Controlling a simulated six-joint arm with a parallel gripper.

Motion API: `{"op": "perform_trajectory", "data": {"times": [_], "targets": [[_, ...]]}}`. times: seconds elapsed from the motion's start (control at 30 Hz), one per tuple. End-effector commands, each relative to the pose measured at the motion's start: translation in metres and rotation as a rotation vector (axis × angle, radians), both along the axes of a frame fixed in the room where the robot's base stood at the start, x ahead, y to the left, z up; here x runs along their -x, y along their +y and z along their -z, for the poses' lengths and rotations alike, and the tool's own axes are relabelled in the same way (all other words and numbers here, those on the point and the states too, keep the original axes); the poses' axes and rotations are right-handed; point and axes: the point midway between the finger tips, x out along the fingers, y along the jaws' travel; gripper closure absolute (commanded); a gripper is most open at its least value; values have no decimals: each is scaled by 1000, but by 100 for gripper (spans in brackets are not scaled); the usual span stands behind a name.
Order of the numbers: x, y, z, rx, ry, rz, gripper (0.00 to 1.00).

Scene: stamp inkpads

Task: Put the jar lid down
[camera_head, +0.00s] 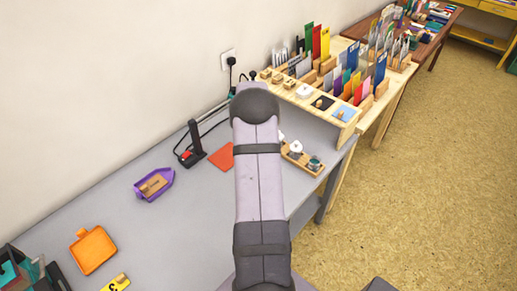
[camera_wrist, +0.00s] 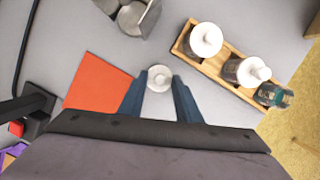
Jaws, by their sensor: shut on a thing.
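My gripper (camera_wrist: 159,84) is shut on a round whitish jar lid with a small knob (camera_wrist: 159,77), held between its two blue fingers in the wrist view. I cannot tell how high the lid is above the grey table. A wooden rack (camera_wrist: 215,75) to its right holds jars in a row. Two have white lids (camera_wrist: 206,39) (camera_wrist: 246,70). The jar at the right end (camera_wrist: 273,95) shows teal and no white lid. In the head view the rack (camera_head: 309,168) stands right of my arm, which hides the gripper and held lid.
A flat red-orange square (camera_wrist: 97,82) lies just left of my gripper. A grey metallic container (camera_wrist: 137,16) stands beyond it. A black upright device (camera_head: 193,146), a purple tray (camera_head: 153,185) and an orange tray (camera_head: 92,250) are further left. A wooden organiser (camera_head: 335,110) stands behind the rack.

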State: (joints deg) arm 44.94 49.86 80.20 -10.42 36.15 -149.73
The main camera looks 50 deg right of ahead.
Motion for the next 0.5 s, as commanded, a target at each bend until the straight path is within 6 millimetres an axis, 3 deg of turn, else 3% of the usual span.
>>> {"op": "perform_trajectory", "data": {"times": [0.13, 0.43, 0.47, 0.5], "targets": [[0, 0, 14, 0, 0, 1, 90], [0, 0, 16, 0, -2, 1, 90], [0, 0, 16, 1, -2, 1, 63], [0, 0, 16, 1, -2, 1, 53]]}}
